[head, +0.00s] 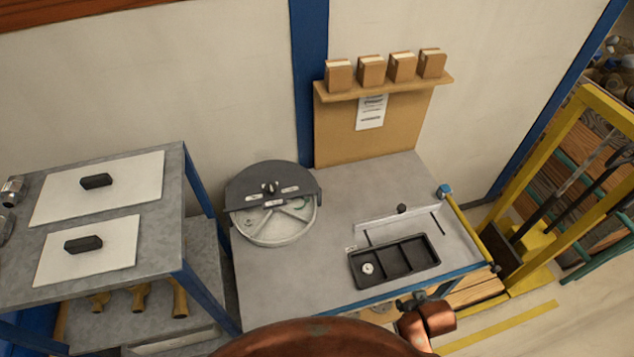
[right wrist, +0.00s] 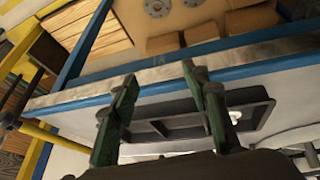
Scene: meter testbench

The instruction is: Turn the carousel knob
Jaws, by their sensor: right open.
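The carousel (head: 272,226) is a round pale drum with compartments, standing at the left of the grey bench. A dark half-cover (head: 245,182) with small labels lies over its back part. The dark carousel knob (head: 269,188) sits near its middle, at the cover's front edge. My right gripper (head: 416,300) is at the bench's front edge, to the right of the carousel and well apart from it. In the right wrist view its two green fingers (right wrist: 160,80) are spread with nothing held between them. My left gripper is out of view.
A black tray (head: 394,261) with one small round white part lies on the bench's front right, before a pale fence (head: 400,217). A grey side table (head: 120,270) stands left. A shelf (head: 385,88) with boxes is behind. Bare bench lies between carousel and tray.

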